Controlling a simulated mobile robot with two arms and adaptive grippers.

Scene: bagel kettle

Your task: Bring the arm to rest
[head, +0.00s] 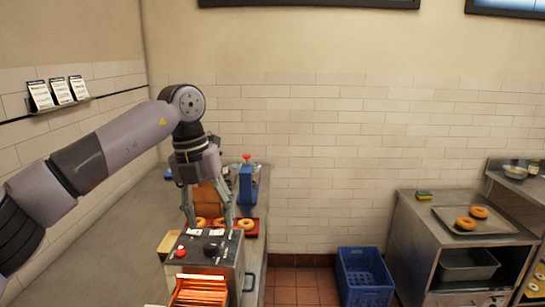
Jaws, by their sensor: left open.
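My left arm comes in from the left and bends down over the counter. My left gripper (208,212) points downward with its fingers apart, above the steel machine. It shows no object between its fingers. A red tray (254,232) with bagels lies behind the machine, partly hidden by the gripper. One bagel (246,224) shows to the right of the fingers. The steel machine (206,252) has a red button, a black knob and glowing orange bars at its front. My right gripper is not in view.
A blue dispenser (246,184) stands behind the tray. A blue crate (363,278) sits on the tiled floor. A steel cabinet (408,240) at the right bears a tray (498,225) with two bagels and a sponge (424,196). The left counter (110,262) is mostly clear.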

